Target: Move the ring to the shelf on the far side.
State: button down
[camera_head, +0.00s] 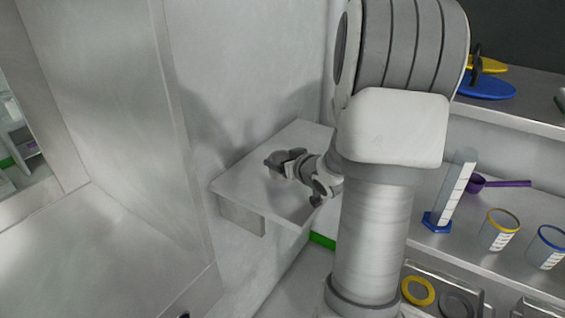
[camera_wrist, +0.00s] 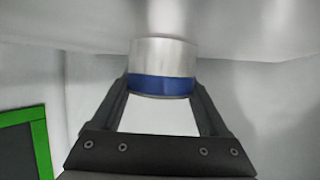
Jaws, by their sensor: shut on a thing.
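My gripper (camera_wrist: 163,92) is shut on a short, round silver piece with a blue band (camera_wrist: 163,68), seen from its side between the two dark fingers; I take it for the ring. In the head view my gripper (camera_head: 276,160) is over a small pale wall shelf (camera_head: 240,186), left of my arm. The held piece cannot be made out clearly there. Whether it touches the shelf cannot be told. The wrist view shows a pale surface just beyond the piece.
On the right, a long shelf bears a measuring cylinder (camera_head: 453,192), a purple scoop (camera_head: 500,183) and two beakers (camera_head: 499,230). Below lie a yellow ring (camera_head: 418,291) and a grey ring. Blue and yellow discs (camera_head: 487,87) lie on the upper shelf. A wall stands behind the small shelf.

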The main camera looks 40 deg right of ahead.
jog(key=shift+r, duration=0.1)
grip_release()
jog(key=shift+f, duration=0.25)
jog(key=shift+s+r, duration=0.25)
jog(key=shift+r, duration=0.15)
jog(key=p+v, duration=0.3)
jog(key=v, duration=0.8)
jog(key=shift+s+f, duration=0.1)
jog(key=shift+s, duration=0.15)
